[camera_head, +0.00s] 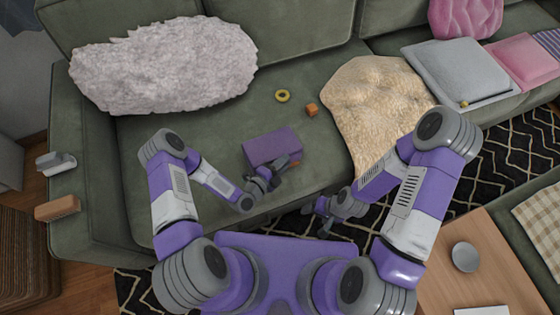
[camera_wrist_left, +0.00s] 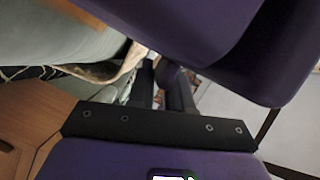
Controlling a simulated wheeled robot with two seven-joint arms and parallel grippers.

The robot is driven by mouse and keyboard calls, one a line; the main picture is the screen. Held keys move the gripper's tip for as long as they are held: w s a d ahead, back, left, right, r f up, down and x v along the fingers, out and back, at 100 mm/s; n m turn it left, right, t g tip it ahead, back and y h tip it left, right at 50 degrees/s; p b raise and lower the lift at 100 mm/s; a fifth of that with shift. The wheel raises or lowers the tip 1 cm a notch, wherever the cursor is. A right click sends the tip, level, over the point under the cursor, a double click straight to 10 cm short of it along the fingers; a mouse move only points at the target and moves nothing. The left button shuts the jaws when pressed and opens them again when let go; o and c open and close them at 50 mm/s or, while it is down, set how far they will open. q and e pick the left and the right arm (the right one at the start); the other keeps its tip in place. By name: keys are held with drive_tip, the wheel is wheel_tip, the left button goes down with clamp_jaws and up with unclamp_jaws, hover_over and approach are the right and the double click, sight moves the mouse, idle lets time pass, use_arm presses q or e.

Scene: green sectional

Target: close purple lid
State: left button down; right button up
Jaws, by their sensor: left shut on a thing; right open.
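The purple lid (camera_head: 272,146) is a flat purple panel on the seat of the green sofa, in the middle of the head view. A small brownish part shows at its right front edge; what lies under it is mostly hidden. My left gripper (camera_head: 272,178) is at the lid's front edge and appears shut on it; the fingers hide the exact contact. In the left wrist view, dark fingers (camera_wrist_left: 172,88) show, but I cannot make out the lid there. My right gripper (camera_head: 318,214) is open and empty, lower and to the right, in front of the sofa, apart from the lid.
A white fluffy cushion (camera_head: 165,65) is at left, a beige blanket (camera_head: 372,95) at right. A wooden table (camera_head: 480,265) stands at lower right.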

use_arm(q)
drive_tip(key=shift+a+f, duration=0.15)
drive_tip(key=shift+f, duration=0.1)
drive_tip(key=c, duration=1.2)
unclamp_jaws()
drive_tip(key=shift+o, duration=0.2)
drive_tip(key=shift+r, duration=0.1)
drive_tip(key=p+v, duration=0.2)
drive_tip(key=v, duration=0.5)
drive_tip(key=shift+s, duration=0.3)
